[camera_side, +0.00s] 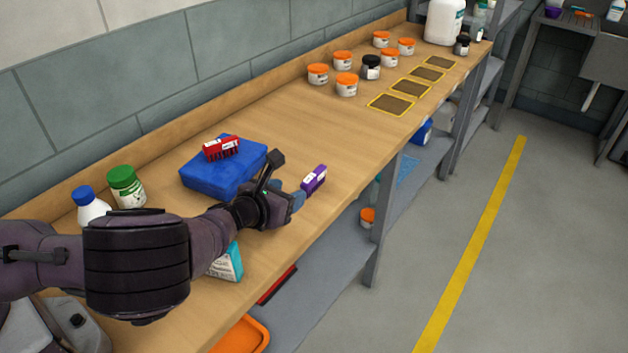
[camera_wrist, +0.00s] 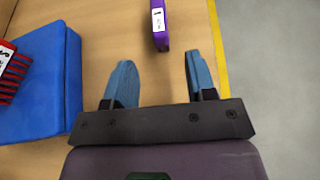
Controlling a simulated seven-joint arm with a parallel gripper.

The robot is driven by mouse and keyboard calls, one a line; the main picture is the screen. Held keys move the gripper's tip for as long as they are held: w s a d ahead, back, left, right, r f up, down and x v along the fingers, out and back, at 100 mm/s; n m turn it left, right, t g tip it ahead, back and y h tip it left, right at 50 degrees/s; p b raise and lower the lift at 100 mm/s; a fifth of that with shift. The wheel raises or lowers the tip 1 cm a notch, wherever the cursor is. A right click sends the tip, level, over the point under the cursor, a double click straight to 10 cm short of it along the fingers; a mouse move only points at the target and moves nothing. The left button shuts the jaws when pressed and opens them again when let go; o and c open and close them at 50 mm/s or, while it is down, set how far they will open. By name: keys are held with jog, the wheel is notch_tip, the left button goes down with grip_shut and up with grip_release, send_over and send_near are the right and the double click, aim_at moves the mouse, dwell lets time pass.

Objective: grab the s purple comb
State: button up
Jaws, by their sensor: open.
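The purple comb (camera_side: 314,180) with a white label lies on the wooden bench near its front edge. In the wrist view the purple comb (camera_wrist: 161,25) is at the top, just beyond the fingertips and roughly between their lines. My gripper (camera_side: 292,192) is close to the comb in the side view, on its near left side. In the wrist view my gripper (camera_wrist: 158,72) has its two blue fingers spread apart with nothing between them.
A green-lidded jar (camera_side: 126,188) and a blue-capped bottle (camera_side: 88,207) stand near my arm. Several orange-lidded jars (camera_side: 346,86) stand farther along the bench.

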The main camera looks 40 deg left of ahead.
aim_at(303, 186)
jog(key=shift+x, duration=3.65)
jog(key=shift+r, duration=0.15)
grip_shut()
